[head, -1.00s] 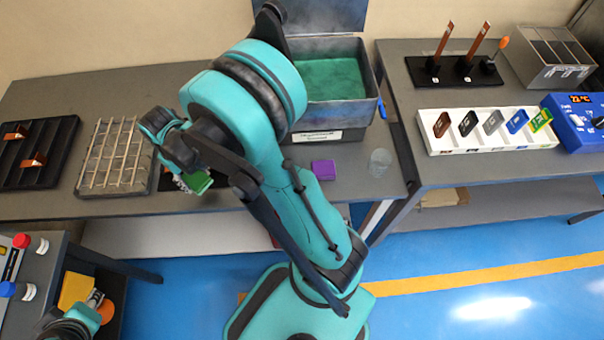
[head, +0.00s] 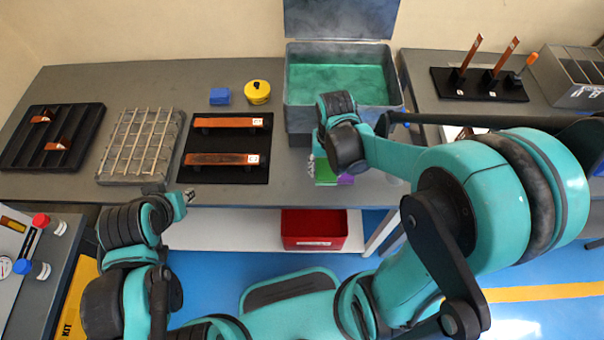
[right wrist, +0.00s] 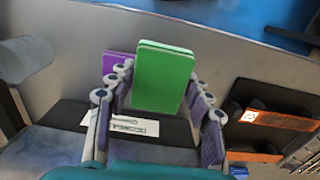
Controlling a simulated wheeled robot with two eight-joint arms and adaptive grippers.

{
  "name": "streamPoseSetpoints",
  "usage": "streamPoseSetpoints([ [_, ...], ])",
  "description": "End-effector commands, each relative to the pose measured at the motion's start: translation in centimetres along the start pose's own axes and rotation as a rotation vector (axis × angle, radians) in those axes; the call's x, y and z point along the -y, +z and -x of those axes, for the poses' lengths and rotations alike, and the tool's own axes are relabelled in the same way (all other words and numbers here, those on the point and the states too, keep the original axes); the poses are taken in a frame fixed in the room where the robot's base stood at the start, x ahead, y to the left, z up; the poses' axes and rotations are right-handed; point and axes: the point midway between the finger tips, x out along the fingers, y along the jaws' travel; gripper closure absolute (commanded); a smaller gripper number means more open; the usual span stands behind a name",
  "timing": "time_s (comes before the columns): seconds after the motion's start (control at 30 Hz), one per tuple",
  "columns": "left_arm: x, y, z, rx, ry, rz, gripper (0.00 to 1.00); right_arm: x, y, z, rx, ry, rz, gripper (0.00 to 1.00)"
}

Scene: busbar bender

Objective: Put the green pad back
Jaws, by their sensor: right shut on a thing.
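My right gripper (right wrist: 160,100) is shut on the green pad (right wrist: 165,72), which sticks out past the fingers in the right wrist view. In the head view the green pad (head: 324,172) shows below the right gripper (head: 315,167), in front of the grey bin. The purple pad (head: 346,180) is right beside it in the picture and partly hidden; it also shows behind the fingers in the right wrist view (right wrist: 114,64). Whether the two pads touch is unclear. My left gripper (head: 187,196) is near the table's front edge, its fingers too small to judge.
The grey bin (head: 296,112) with green contents has its lid up. A black tray (head: 222,178) with two copper bars, a wire rack (head: 138,147), a blue block (head: 220,96) and a yellow round container (head: 257,91) stand left. My right arm hides most of the white card rack.

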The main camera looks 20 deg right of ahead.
Motion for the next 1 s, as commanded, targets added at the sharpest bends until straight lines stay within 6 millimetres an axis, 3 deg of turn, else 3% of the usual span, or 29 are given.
streamPoseSetpoints([
  [0.03, 0.0, 0.6, -0.8, 0.000, 0.000, 0.000, 0.69, 1.2, -0.7, -1.3, 0.000, 0.000, 0.007, 0.76],
  [0.2, 0.0, 1.4, -2.0, 0.000, 0.000, 0.000, 0.69, 4.6, -2.8, -3.6, 0.000, 0.000, 0.005, 0.76],
  [0.4, 0.0, 1.8, -2.6, 0.000, 0.000, 0.000, 0.69, 6.8, -4.1, -5.0, 0.000, 0.000, 0.002, 0.76],
  [0.57, 0.0, 2.1, -2.9, 0.000, 0.000, 0.000, 0.69, 7.1, -4.3, -5.8, 0.000, 0.000, 0.001, 0.76],
  [0.8, 0.0, 3.1, -4.3, 0.000, 0.000, 0.000, 0.69, 7.0, -4.3, -9.2, 0.000, 0.000, 0.001, 0.76],
  [1.0, 0.0, 3.0, -4.2, 0.000, 0.000, 0.000, 0.69, 7.0, -4.3, -9.0, 0.000, 0.000, 0.001, 0.76],
])
